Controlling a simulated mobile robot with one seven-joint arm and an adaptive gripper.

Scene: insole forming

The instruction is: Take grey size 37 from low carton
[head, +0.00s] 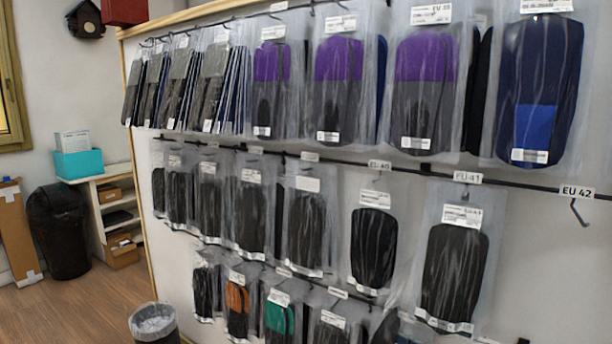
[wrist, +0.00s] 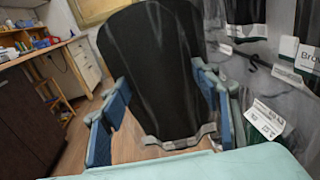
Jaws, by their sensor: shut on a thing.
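My gripper (wrist: 163,112) shows in the wrist view, its two blue-padded fingers on either side of a dark insole pack (wrist: 155,62). It is shut on this pack, which looks black or very dark grey and has a pale strip along its lower edge. No size can be read on it. My gripper is out of the head view. In the head view, small brown cartons sit in a low white shelf unit (head: 118,213), the lowest carton (head: 123,256) near the floor. Their contents cannot be made out.
Bagged insoles hang in rows on a wall rack (head: 330,160), with an empty hook (head: 579,212) by the EU 42 tag. A black bin (head: 60,232), a tall carton (head: 18,238) and a lined waste bin (head: 154,325) stand on the floor. A wooden bench (wrist: 35,50) shows in the wrist view.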

